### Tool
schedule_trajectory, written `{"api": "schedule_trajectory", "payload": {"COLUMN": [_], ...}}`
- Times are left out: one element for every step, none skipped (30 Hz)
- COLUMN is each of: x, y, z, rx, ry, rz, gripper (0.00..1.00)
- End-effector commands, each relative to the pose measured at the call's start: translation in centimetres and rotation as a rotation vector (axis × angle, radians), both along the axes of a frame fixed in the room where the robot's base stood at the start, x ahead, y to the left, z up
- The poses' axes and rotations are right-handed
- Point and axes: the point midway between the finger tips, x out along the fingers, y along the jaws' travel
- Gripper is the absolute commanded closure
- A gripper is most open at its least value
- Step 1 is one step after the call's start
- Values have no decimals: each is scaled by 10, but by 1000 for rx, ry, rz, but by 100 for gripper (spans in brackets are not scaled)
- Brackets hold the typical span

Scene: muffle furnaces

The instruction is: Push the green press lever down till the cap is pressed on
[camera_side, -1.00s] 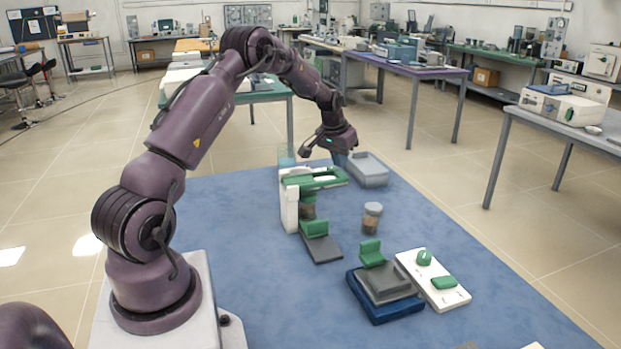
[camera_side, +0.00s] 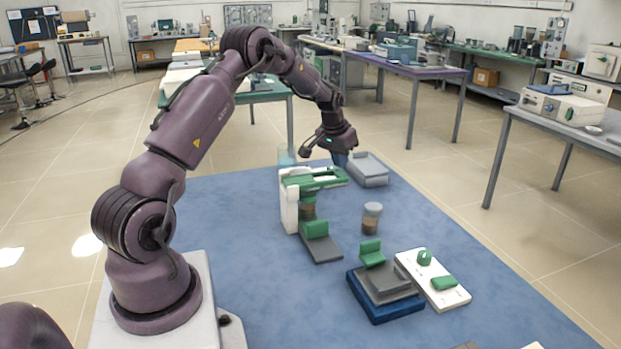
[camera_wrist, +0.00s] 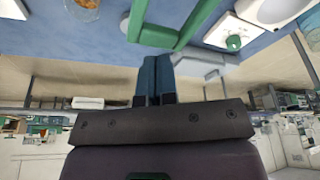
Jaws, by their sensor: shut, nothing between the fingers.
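The press has a white column (camera_side: 289,208) and a green lever (camera_side: 325,178) that reaches out to the right, roughly level. A brown-filled jar (camera_side: 307,211) stands under the lever, behind a green block (camera_side: 316,229) on a dark base plate. I cannot make out the cap. My gripper (camera_side: 339,158) is shut and empty, above and beside the lever's far end. In the wrist view its blue fingers (camera_wrist: 156,58) are close to the cross bar of the green lever (camera_wrist: 157,38). I cannot tell whether they touch it.
A jar with a pale lid (camera_side: 372,218) stands right of the press. A grey tray (camera_side: 369,172) lies behind it. A blue-based device (camera_side: 378,312) and a white panel with green knobs (camera_side: 432,280) are at front right. The blue mat (camera_side: 250,270) is clear in front.

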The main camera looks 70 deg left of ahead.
Motion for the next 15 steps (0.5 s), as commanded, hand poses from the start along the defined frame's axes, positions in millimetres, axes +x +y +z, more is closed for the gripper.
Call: {"api": "schedule_trajectory", "payload": {"x": [0, 0, 0, 0, 0, -1, -1, -1, -1, -1, -1, -1, -1, -1, -1], "y": [0, 0, 0, 0, 0, 0, 0, 0, 0, 0, 0, 0, 0, 0, 0], "z": [-2, -3, -4, -5, -7, -9, -10, -11, -13, -14, -15, -17, -18, -19, -21], "rx": [-1, -1, -1, -1, -1, -1, -1, -1, -2, -2, -2, -1, -1, -1, -1], "ry": [1, 1, 1, 1, 1, 2, 2, 2, 3, 3, 3, 2, 2, 1, 1], "rz": [0, 0, 0, 0, 0, 0, 0, 0, 0, 0, 0, 0, 0, 0, 0], "gripper": [100, 100, 100, 100, 100, 100, 100, 100, 100, 100, 100, 100, 100, 100, 100]}}
